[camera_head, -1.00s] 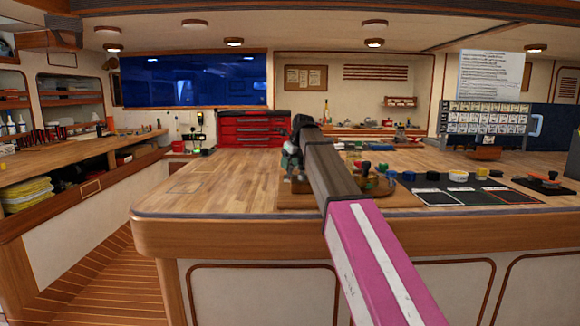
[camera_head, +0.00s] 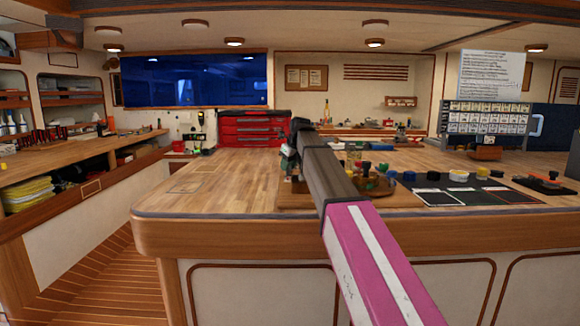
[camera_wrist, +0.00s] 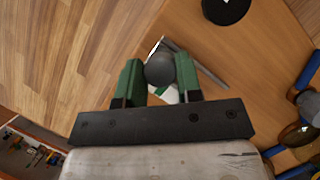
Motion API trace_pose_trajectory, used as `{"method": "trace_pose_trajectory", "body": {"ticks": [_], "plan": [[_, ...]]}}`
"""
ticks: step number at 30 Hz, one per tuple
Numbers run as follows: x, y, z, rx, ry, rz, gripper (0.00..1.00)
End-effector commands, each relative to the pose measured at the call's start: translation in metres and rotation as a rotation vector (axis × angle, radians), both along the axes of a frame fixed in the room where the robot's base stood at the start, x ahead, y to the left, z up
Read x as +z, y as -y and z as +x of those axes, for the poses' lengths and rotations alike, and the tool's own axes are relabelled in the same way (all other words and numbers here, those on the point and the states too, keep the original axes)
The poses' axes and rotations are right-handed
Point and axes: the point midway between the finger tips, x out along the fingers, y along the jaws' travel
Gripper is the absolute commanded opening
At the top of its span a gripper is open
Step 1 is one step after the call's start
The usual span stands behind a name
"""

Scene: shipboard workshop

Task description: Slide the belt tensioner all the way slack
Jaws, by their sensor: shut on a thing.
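The belt tensioner's knob (camera_wrist: 160,70) is a dark grey ball in the wrist view. My gripper (camera_wrist: 160,80) has its two green fingers closed on either side of this knob. Below the knob a pale metal slide or rail (camera_wrist: 203,68) shows in part on a wooden board (camera_wrist: 245,75). In the head view my arm covers the gripper's grasp and most of the mechanism; part of the board (camera_head: 290,201) shows at the bench's front edge. The belt cannot be made out.
A black disc (camera_wrist: 226,8) sits on the board near my fingers. Blue and yellowish parts line the wrist view's right edge. Right of my arm are coloured knobs and a dark mat (camera_head: 470,197). The bench top (camera_head: 225,185) left of the board is clear.

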Motion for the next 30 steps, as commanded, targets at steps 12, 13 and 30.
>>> {"method": "trace_pose_trajectory", "body": {"ticks": [12,13,30], "plan": [[0.0,0.001,0.0,0.0,0.001,0.001,0.58],[0.0,0.001,0.0,0.0,0.0,0.0,0.58],[0.068,0.02,-0.019,0.0,0.003,0.001,0.58]]}}
